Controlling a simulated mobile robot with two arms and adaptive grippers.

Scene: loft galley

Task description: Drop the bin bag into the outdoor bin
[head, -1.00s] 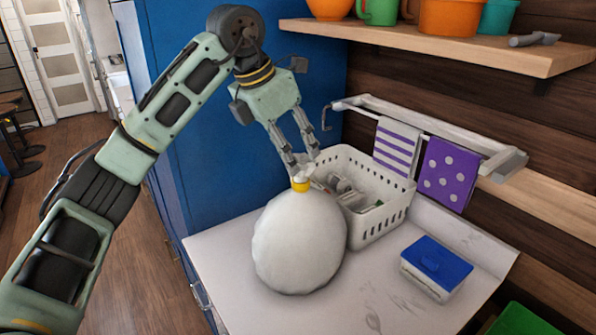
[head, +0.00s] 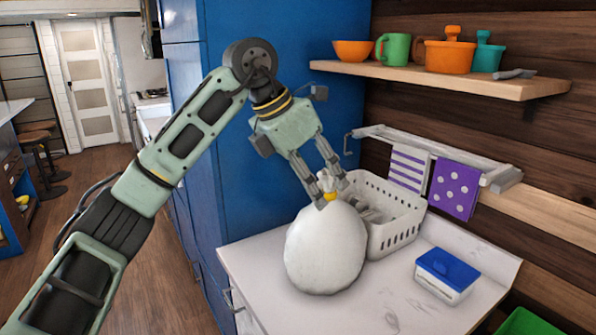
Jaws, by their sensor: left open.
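The white bin bag (head: 325,252) stands upright on the white counter, round and full, with a yellow tie at its neck. My left gripper (head: 324,196) points down at the bag's neck from above. Its fingers are open, one on either side of the tied top. The bag still rests on the counter. My right gripper is out of view. No outdoor bin can be made out for certain; a green edge (head: 528,322) shows at the bottom right, mostly cut off.
A white basket (head: 402,236) stands right behind the bag. A blue-lidded box (head: 445,272) sits to the right on the counter (head: 385,310). A towel rail (head: 430,148) and a shelf (head: 440,80) with pots are on the wall. Open floor lies at the left.

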